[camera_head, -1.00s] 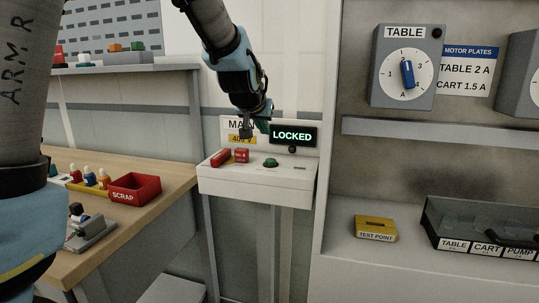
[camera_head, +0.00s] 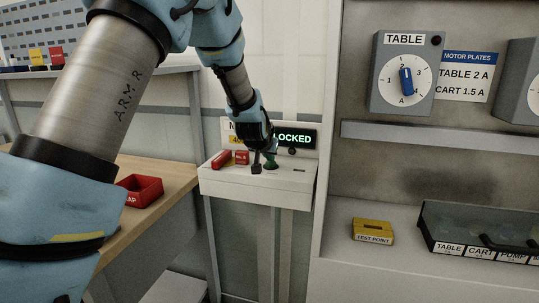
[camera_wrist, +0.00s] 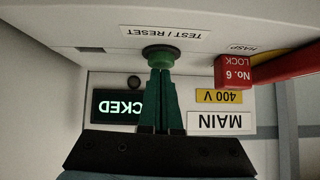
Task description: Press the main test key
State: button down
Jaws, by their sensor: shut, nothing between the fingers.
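In the wrist view, which is upside down, the key is a round green knob with a dark ring. My gripper (camera_wrist: 160,73) is shut and empty, its green fingers together, their tips at the key. I cannot tell whether they press it or are just short of it. In the head view my gripper (camera_head: 265,165) partly hides the key. The display (camera_head: 297,139) reads LOCKED, its left end covered by my wrist.
The "MAIN" and "400 V" labels are behind. A red scrap bin (camera_head: 140,190) stands on the wooden bench to the left; a yellow test point block (camera_head: 373,231) is right.

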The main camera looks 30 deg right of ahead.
jog(key=shift+f, duration=0.1)
notch_tip(320, 180, down, 2)
jog(key=shift+b, duration=1.15)
jog(key=shift+s+a+f, duration=0.1)
jog(key=shift+f, duration=0.2)
jog(key=shift+r, duration=0.5)
notch_tip(320, 180, up, 4)
jog(key=shift+f+p, duration=0.15)
jog(key=shift+p, duration=1)
jog(key=b+v, duration=0.3)
jog(key=v, duration=0.7)
jog(key=shift+r, duration=0.25)
